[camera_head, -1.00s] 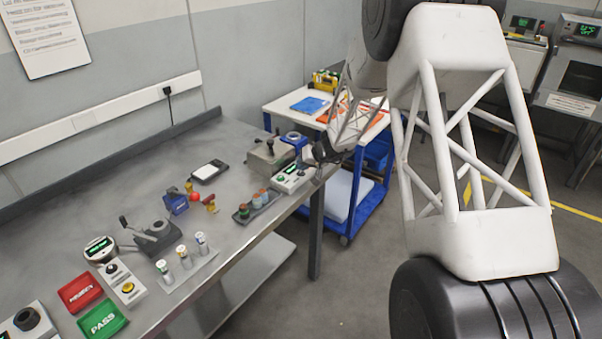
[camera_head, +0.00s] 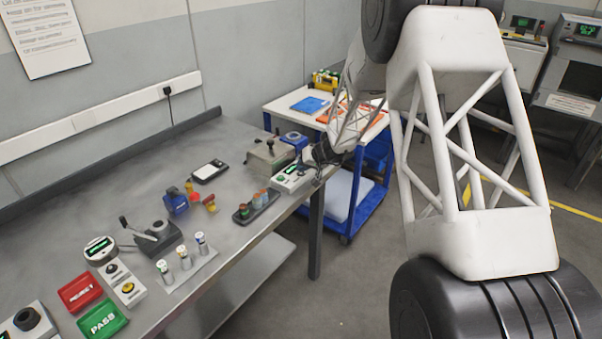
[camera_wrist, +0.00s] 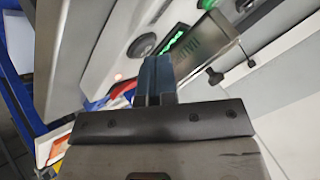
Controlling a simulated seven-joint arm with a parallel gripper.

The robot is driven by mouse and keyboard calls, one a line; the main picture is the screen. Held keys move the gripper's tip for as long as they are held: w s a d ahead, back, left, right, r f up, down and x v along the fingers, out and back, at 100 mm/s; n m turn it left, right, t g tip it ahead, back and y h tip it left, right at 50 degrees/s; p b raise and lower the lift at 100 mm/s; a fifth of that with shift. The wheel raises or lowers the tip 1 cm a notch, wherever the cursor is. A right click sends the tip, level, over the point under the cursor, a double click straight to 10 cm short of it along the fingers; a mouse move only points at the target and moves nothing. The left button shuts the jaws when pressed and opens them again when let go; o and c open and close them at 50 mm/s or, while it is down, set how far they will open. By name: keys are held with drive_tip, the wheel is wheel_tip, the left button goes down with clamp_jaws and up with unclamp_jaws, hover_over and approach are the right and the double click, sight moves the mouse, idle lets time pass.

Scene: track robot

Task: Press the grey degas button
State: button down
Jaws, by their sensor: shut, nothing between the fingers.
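The grey round button (camera_wrist: 141,46) is on a pale control box beside a lit green display (camera_wrist: 174,42) in the wrist view. My gripper (camera_wrist: 155,62) is shut and empty, its blue fingers pointing at the box. The fingertips lie just below and right of the button in the picture; whether they touch the box I cannot tell. In the head view the white box (camera_head: 290,180) stands at the bench's right edge, with my gripper (camera_head: 309,158) at its far right end. The button cannot be made out there.
A rack of dark and orange-topped pieces (camera_head: 256,207) lies left of the box. A grey device (camera_head: 268,155) stands behind it. A blue-framed cart (camera_head: 352,205) is beyond the bench edge. Bare bench top (camera_head: 130,178) lies towards the wall.

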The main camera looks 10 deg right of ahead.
drive_tip(key=shift+r, duration=0.75)
drive_tip(key=shift+r, duration=2.5)
